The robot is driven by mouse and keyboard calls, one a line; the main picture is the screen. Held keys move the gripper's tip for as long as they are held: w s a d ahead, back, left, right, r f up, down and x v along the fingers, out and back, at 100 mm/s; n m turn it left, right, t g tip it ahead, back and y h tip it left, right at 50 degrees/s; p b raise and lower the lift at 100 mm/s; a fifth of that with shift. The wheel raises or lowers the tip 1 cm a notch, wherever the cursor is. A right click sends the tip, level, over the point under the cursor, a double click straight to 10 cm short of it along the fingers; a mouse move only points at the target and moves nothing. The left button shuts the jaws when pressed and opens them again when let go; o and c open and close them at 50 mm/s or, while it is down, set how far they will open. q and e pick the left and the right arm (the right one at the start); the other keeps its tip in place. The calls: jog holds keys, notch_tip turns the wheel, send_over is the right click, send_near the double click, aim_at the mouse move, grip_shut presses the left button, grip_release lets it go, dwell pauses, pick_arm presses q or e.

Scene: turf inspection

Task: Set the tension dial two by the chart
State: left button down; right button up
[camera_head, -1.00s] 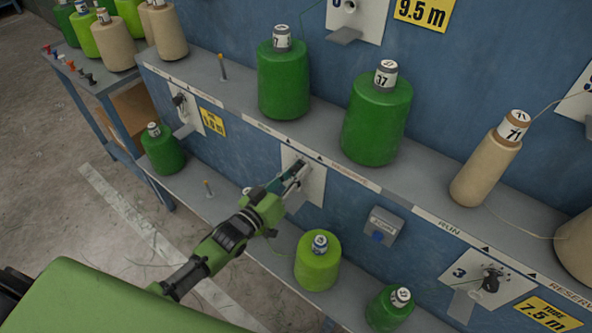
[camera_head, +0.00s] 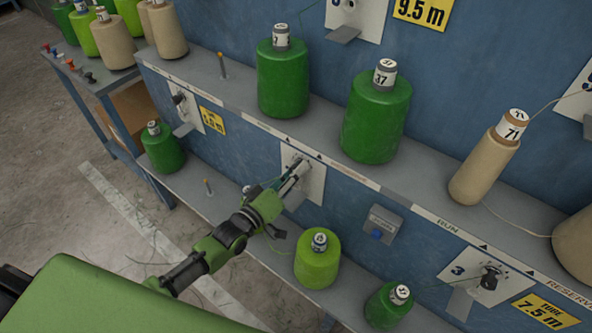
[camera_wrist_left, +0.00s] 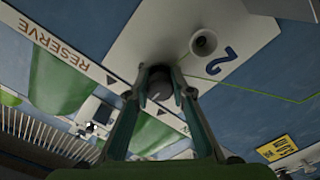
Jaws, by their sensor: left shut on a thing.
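The white plate of dial two (camera_head: 313,182) is on the blue wall just below the upper shelf in the head view. In the left wrist view the plate (camera_wrist_left: 180,30) carries the number 2 and a round eyelet. My left gripper (camera_head: 296,175) reaches up to the plate. In the wrist view its fingers (camera_wrist_left: 160,82) are shut on the dark dial knob (camera_wrist_left: 159,90). The fingers hide most of the dial's scale, so I cannot read its setting. My right gripper is not in view. I see no readable chart.
Large green cones (camera_head: 283,82) stand on the upper shelf above the dial. A lime cone (camera_head: 317,262) stands on the lower shelf, right of my gripper. Dial three's plate (camera_head: 487,277) and a grey box with a blue button (camera_head: 382,226) are farther right.

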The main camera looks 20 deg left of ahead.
pick_arm(q)
jog(key=c, duration=1.8)
grip_release()
jog(key=shift+o, duration=0.2)
jog(key=v, duration=1.2)
jog(key=s+a+f+m+g+y, duration=0.15)
jog(key=s+f, duration=0.25)
jog(key=f, duration=0.6)
jog(key=s+a+f+m+g+y, duration=0.1)
jog(key=s+a+f+g+y, duration=0.15)
jog(key=f, duration=0.75)
jog(key=s+a+f+m+g+y, duration=0.1)
jog(key=s+a+f+g, duration=0.2)
jog(key=f, duration=0.7)
jog(key=s+d+f+m+g, duration=0.1)
jog(key=s+f+g, duration=0.2)
jog(key=s, duration=0.7)
jog(key=s+d+f+m+g, duration=0.1)
jog(key=s+d+f+g, duration=0.1)
jog(key=s+f, duration=0.6)
jog(key=s+d+f+m+g+y, duration=0.1)
jog(key=s+f+g, duration=0.3)
jog(key=s, duration=0.8)
notch_tip(320, 180, down, 2)
jog(key=shift+d+m, duration=0.2)
jog(key=shift+m, duration=0.25)
